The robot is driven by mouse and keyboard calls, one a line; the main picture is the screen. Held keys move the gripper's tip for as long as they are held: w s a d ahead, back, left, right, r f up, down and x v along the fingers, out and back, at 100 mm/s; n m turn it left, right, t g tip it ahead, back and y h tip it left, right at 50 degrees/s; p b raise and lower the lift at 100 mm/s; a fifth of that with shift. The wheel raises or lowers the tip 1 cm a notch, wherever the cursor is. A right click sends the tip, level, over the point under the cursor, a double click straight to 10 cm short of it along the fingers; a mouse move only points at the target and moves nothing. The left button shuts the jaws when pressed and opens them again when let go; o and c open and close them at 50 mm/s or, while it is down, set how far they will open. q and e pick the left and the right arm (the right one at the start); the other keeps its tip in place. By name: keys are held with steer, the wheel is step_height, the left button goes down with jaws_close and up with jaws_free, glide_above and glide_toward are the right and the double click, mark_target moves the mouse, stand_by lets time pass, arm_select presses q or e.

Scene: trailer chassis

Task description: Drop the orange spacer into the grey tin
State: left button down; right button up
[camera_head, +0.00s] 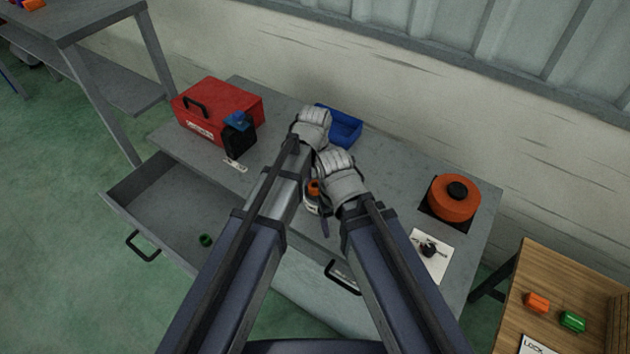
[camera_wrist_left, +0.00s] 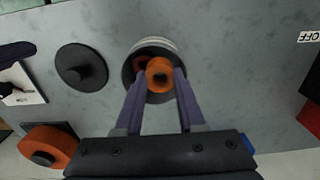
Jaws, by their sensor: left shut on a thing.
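The orange spacer (camera_wrist_left: 158,70) is between the fingers of my left gripper (camera_wrist_left: 160,82), which is shut on it. The spacer is over the open mouth of the grey tin (camera_wrist_left: 152,44) in the left wrist view; I cannot tell how deep it sits. A dark red thing (camera_wrist_left: 141,63) shows inside the tin. In the head view the spacer (camera_head: 314,187) and part of the tin (camera_head: 311,207) show between my arms, which hide the rest.
A dark lid with a knob (camera_wrist_left: 80,68) lies beside the tin. A blue bin (camera_head: 345,128), a red toolbox (camera_head: 218,108), a black box (camera_head: 238,143) and an orange round container (camera_head: 455,200) stand on the bench. An open drawer (camera_head: 165,215) is at the left.

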arm_select(q)
steer(key=shift+f, duration=0.35)
steer(key=shift+r, duration=0.1)
steer(key=shift+c, duration=2.2)
jaws_free()
steer(key=shift+r, duration=0.1)
step_height(320, 180, up, 8)
steer(key=p, duration=0.7)
steer(key=shift+f+p, duration=0.2)
steer(key=shift+p, duration=0.2)
